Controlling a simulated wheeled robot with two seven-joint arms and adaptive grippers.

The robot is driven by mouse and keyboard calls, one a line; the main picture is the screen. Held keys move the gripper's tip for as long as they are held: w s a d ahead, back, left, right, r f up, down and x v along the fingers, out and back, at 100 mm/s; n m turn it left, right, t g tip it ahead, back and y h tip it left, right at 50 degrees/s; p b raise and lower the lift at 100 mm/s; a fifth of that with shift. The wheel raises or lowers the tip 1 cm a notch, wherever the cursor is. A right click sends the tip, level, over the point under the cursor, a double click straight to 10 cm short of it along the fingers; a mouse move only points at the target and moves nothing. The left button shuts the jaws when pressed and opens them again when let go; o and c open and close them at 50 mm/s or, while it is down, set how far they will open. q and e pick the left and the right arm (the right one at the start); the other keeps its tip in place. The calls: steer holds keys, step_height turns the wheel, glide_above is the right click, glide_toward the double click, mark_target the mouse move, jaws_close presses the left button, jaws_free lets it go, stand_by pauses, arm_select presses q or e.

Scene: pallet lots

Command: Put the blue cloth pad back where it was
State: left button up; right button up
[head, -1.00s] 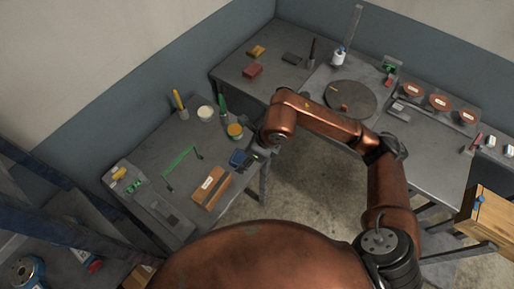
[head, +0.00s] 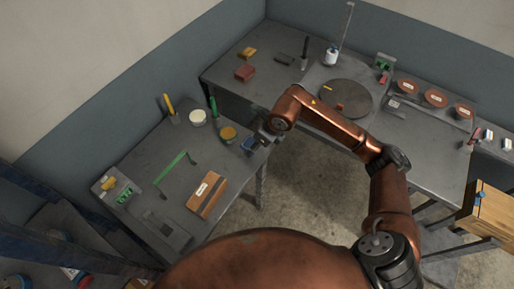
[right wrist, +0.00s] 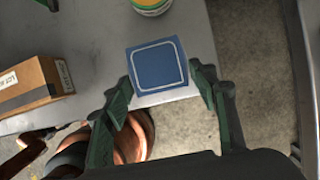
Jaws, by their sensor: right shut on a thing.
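The blue cloth pad (head: 249,144) is a small blue square with a pale stitched outline, seen large in the right wrist view (right wrist: 158,64). My right gripper (head: 258,141) is shut on it, with one dark green finger at each side in the right wrist view (right wrist: 163,82). The pad is at the right edge of the left table (head: 150,160), beside the yellow-lidded jar (head: 228,133). I cannot tell how high it is above the tabletop. A light strip shows at its near edge. My left gripper is not in view.
A brown labelled box (head: 206,194), a green handle-like bar (head: 172,172) and a white tub (head: 197,118) stand on the left table. Open floor lies between the tables.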

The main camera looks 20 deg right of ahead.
mark_target(257, 153)
steer(key=shift+w+d+f, duration=0.2)
steer(key=shift+w+f, duration=0.05)
steer(key=shift+f, duration=0.15)
steer(key=shift+w+d+f+b, duration=0.1)
steer(key=shift+w+f+b, duration=0.1)
steer(key=shift+f, duration=0.75)
steer(key=shift+w+d+f+b, duration=0.1)
steer(key=shift+f+b, duration=0.05)
steer(key=shift+f, duration=0.8)
steer(key=shift+f, duration=0.15)
steer(key=o, duration=1.2)
steer(key=shift+s+d+r, duration=0.1)
steer(key=shift+d+r, duration=0.05)
steer(key=shift+r, duration=0.4)
steer(key=p+v, duration=0.1)
steer(key=v, duration=1)
steer(key=shift+s+r+p, duration=0.1)
steer(key=shift+p, duration=0.25)
